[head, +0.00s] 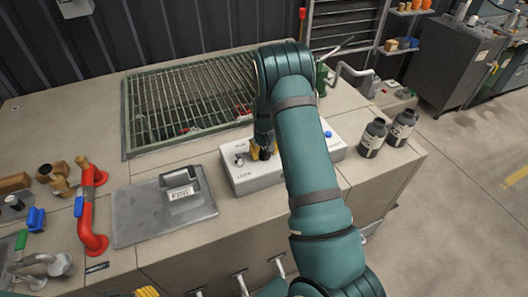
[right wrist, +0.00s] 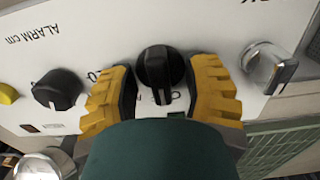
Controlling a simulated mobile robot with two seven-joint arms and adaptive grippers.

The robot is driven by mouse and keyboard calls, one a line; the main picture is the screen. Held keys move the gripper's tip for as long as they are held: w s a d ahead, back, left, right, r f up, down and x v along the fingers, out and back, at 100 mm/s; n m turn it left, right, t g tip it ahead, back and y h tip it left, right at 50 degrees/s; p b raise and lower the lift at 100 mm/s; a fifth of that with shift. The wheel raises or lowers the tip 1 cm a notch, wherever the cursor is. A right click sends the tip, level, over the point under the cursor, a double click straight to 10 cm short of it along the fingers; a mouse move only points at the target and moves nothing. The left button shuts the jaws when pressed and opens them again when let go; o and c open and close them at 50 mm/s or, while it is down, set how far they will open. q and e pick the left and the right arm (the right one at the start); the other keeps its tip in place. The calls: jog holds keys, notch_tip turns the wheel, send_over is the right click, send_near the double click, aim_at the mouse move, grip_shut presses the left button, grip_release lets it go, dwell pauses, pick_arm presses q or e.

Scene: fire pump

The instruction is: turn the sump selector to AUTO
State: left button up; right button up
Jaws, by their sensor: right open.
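A white control box (head: 262,178) stands on the bench in the head view. In the right wrist view, a black selector knob (right wrist: 160,72) is on its white panel (right wrist: 140,35), its ridge running up and down the picture. My right gripper (right wrist: 160,88) is open, its yellow, black-padded fingers on either side of this knob; I cannot tell whether they touch it. Lettering beside the knob is partly hidden, so I cannot read its setting. In the head view, my right gripper (head: 262,150) reaches down over the box. A yellow ridged tip of my left gripper (head: 147,291) shows at the bottom edge.
Beside the knob are another black knob (right wrist: 58,90) marked ALARM cm and a shiny metal fitting (right wrist: 268,68).

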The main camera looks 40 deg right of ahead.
grip_shut()
dwell(0.4)
jog(key=shift+m, duration=1.1)
jog(key=m, duration=0.3)
jog(key=shift+m, duration=0.3)
jog(key=m, duration=0.5)
jog(key=shift+a+m, duration=0.1)
jog(key=shift+m, duration=0.6)
